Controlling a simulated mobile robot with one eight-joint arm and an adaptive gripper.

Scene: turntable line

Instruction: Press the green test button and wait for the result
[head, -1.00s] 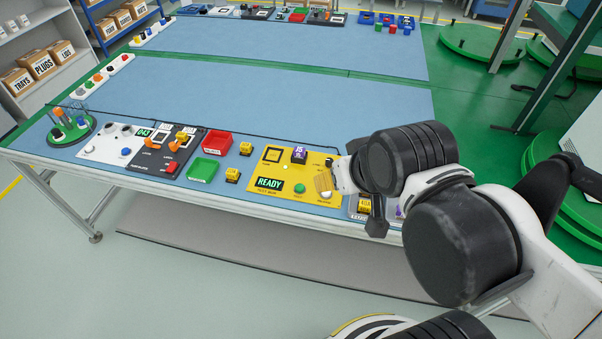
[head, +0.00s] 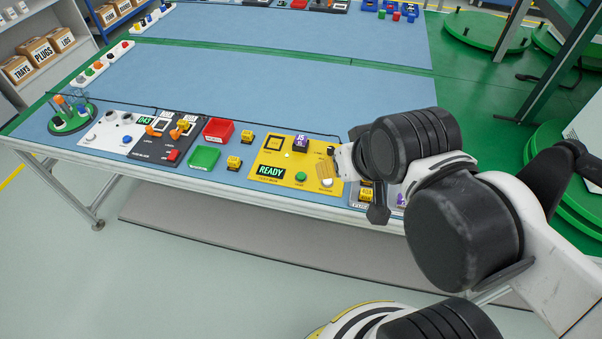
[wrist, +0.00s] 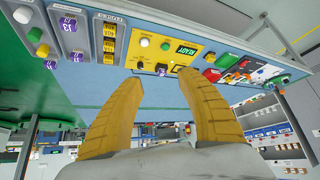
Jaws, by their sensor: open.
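The yellow test panel (head: 262,158) lies on the blue-topped bench, and its display (head: 270,171) reads READY. The green test button (head: 301,176) sits right of the display at the panel's front edge. It also shows in the wrist view (wrist: 167,45), left of the display. A purple block (head: 300,143) sits at the panel's back. I see no contact with the button.
Left of the panel are small yellow blocks (head: 233,162), a green tray (head: 204,157), a red tray (head: 218,130) and a black-and-white control panel (head: 112,128). A tray with labelled blocks (head: 366,194) is partly hidden behind my arm. The bench middle (head: 270,70) is clear.

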